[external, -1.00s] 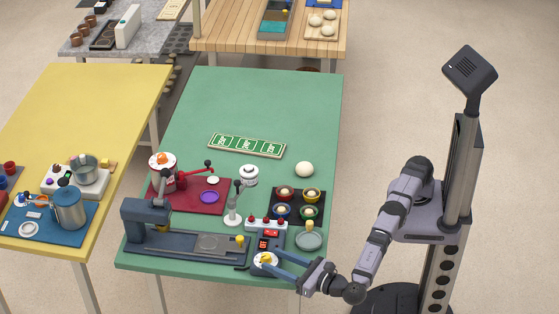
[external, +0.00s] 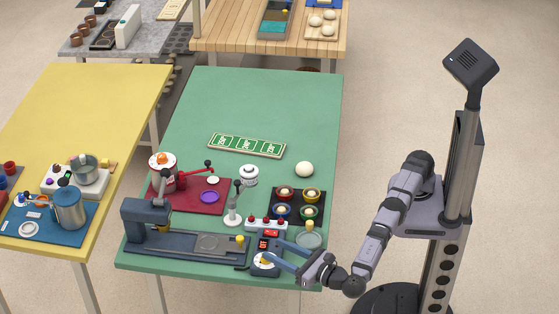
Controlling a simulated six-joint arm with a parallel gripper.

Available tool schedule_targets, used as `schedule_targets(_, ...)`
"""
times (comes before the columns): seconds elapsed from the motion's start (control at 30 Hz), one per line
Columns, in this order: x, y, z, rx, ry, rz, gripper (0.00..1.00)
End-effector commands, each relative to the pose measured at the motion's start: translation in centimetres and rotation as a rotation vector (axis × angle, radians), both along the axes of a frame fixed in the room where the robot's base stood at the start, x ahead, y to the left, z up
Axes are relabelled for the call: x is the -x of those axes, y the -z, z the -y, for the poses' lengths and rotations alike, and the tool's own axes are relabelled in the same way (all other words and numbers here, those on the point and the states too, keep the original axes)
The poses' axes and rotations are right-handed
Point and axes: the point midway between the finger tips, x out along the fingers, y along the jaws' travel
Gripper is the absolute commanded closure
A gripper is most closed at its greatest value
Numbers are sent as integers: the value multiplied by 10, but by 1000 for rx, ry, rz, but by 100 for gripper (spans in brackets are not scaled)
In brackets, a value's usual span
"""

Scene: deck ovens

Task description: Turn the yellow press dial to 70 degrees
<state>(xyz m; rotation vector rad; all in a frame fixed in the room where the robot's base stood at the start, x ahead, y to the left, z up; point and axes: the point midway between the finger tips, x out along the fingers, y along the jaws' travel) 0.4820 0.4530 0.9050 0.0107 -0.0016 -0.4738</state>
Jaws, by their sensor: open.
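The yellow press dial (external: 264,261) sits on a round white face on a small dark control box at the front edge of the green table. My gripper (external: 275,256) reaches in from the right, its two blue-grey fingers spread apart. The fingertips are at the dial, one on its far side and one at its near right. I cannot tell whether they touch it. The dial's angle marks are too small to read. A small red display (external: 269,233) shows behind the dial on the same box.
The dark press (external: 150,225) with its long base stands left of the dial. A white strip with red buttons (external: 266,223), a tray of small bowls (external: 298,203) and a round grey-green plate (external: 308,240) are close behind. The table's far half is mostly clear.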

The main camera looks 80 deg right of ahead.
Motion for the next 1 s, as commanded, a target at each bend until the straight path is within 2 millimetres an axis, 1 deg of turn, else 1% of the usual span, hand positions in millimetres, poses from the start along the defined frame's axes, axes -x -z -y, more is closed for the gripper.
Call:
schedule_targets(0.03,-12,-36,12,-18,27,8,56)
schedule_targets(0.07,-19,-51,18,-29,42,12,56)
schedule_targets(0.1,-28,-72,29,-44,65,17,56)
schedule_targets(0.17,-43,-108,46,-71,100,30,56)
schedule_targets(0.2,-52,-132,59,-90,125,39,56)
schedule_targets(0.27,-65,-165,78,-107,161,48,56)
schedule_targets(0.3,-73,-185,91,-113,185,53,56)
schedule_targets(0.37,-84,-215,112,-122,222,53,56)
schedule_targets(0.4,-90,-229,126,-128,248,40,56)
schedule_targets(0.47,-99,-249,148,-142,290,12,56)
schedule_targets(0.5,-103,-259,163,-153,315,-19,56)
schedule_targets(0.53,-107,-265,173,-162,333,-45,56)
schedule_targets(0.6,-114,-271,196,-196,362,-131,56)
schedule_targets(0.67,-117,-268,212,-244,376,-222,56)
schedule_targets(0.7,-117,-261,219,-297,381,-289,56)
schedule_targets(0.77,-113,-239,222,-400,385,-377,56)
schedule_targets(0.8,-107,-223,221,-479,390,-430,56)
schedule_targets(0.87,-95,-192,211,-608,402,-500,56)
schedule_targets(0.9,-84,-172,202,-699,416,-542,56)
schedule_targets(0.97,-65,-138,184,-848,449,-597,56)
schedule_targets(1.0,-51,-118,171,-952,483,-628,56)
